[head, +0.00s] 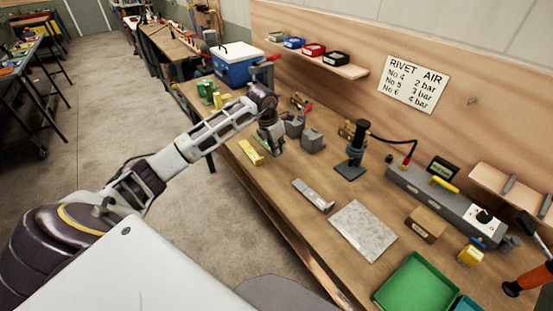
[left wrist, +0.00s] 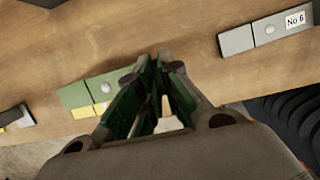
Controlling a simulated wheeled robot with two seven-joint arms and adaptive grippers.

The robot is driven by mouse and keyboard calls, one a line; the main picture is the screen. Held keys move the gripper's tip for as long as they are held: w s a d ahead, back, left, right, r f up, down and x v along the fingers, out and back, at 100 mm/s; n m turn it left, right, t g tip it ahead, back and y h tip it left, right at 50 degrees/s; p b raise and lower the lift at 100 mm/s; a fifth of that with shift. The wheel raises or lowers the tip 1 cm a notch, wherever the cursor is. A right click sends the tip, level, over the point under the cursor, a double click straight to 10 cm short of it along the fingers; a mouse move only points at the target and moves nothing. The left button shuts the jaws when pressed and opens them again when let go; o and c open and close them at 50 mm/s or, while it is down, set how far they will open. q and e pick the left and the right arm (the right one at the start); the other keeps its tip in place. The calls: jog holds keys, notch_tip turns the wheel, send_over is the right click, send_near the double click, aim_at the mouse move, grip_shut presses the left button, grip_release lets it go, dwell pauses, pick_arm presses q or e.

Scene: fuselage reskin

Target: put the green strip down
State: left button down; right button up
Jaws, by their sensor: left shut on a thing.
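My left gripper (head: 276,143) is low over the far part of the wooden bench in the head view. In the left wrist view its fingers (left wrist: 163,92) are shut on the green strip (left wrist: 85,95), a flat piece with a round grey rivet or button. The strip sticks out to the left of the fingers; the rest is hidden by them. I cannot tell whether it touches the bench. A yellow strip (head: 251,152) lies just left of the gripper, near the bench edge. My right gripper is not in view.
Grey blocks (head: 311,140) stand right of the gripper. A grey strip (head: 313,195), a metal sheet (head: 362,230) and a green tray (head: 416,285) lie nearer. Green cans (head: 205,89) and a blue cooler (head: 236,65) stand farther back. Bare wood lies between yellow and grey strips.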

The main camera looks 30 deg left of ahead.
pick_arm(q)
notch_tip(320, 180, down, 2)
jog(key=shift+f, duration=0.35)
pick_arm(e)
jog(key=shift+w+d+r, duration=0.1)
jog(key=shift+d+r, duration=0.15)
pick_arm(q)
jog(key=shift+f, duration=0.1)
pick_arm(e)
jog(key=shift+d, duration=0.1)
pick_arm(q)
jog(key=shift+f+p, duration=0.45)
jog(key=shift+f, duration=1.25)
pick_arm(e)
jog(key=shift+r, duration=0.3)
pick_arm(q)
jog(key=shift+f, duration=0.2)
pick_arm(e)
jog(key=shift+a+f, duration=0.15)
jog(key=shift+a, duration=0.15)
